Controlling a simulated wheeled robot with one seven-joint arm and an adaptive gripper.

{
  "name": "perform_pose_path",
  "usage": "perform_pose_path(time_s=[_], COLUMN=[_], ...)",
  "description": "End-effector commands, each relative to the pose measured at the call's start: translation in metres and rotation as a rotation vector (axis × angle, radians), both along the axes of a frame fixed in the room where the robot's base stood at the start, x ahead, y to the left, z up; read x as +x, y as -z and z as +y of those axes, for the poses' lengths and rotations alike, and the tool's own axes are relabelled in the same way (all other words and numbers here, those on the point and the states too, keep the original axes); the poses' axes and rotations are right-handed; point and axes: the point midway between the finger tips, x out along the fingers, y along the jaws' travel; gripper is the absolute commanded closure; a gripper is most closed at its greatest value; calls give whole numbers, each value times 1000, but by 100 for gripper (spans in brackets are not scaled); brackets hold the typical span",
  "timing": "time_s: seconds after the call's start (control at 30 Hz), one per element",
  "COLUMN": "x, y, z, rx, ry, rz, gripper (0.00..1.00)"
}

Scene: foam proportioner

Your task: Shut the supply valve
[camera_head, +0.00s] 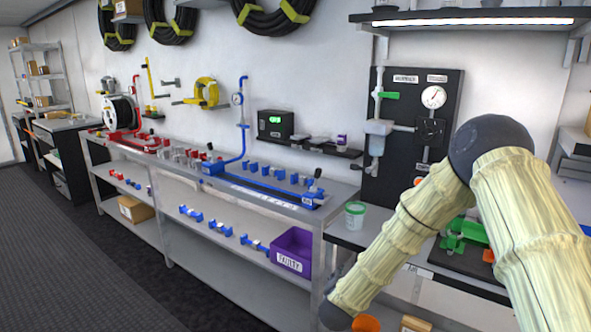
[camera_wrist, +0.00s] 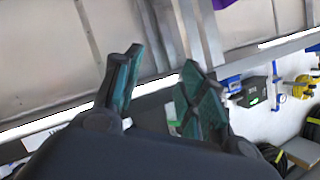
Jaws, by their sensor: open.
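A black panel (camera_head: 425,150) hangs on the wall to the right of the long bench in the head view. It carries pipework with a green lever handle (camera_head: 389,95) at upper left, lying roughly level; I take this as the supply valve, but its label is too small to read. A round gauge (camera_head: 433,97) and a whitish cup-like body (camera_head: 379,127) are also on the panel. My gripper (camera_wrist: 161,58) shows in the wrist view, its two teal-padded fingers apart and nothing between them. It is near metal bench legs, away from the panel. The head view does not show it.
My arm crosses the head view's right side, hiding part of the right-hand bench. A white-green tub (camera_head: 355,215) stands on that bench left of my arm. A purple bin (camera_head: 291,250) is on the lower shelf. A lit shelf (camera_head: 460,21) overhangs the panel.

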Motion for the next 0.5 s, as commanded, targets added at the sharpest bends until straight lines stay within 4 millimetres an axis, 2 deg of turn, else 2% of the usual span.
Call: perform_pose_path(time_s=[0.03, 0.2, 0.37, 0.5], x=[-19, -87, -162, -233], y=[23, 93, 148, 185], z=[0, -2, -10, -19], rx=[-19, -76, -119, -147], ry=[-37, -162, -275, -371], rz=[56, 241, 421, 579], gripper=[59, 59, 59, 59])
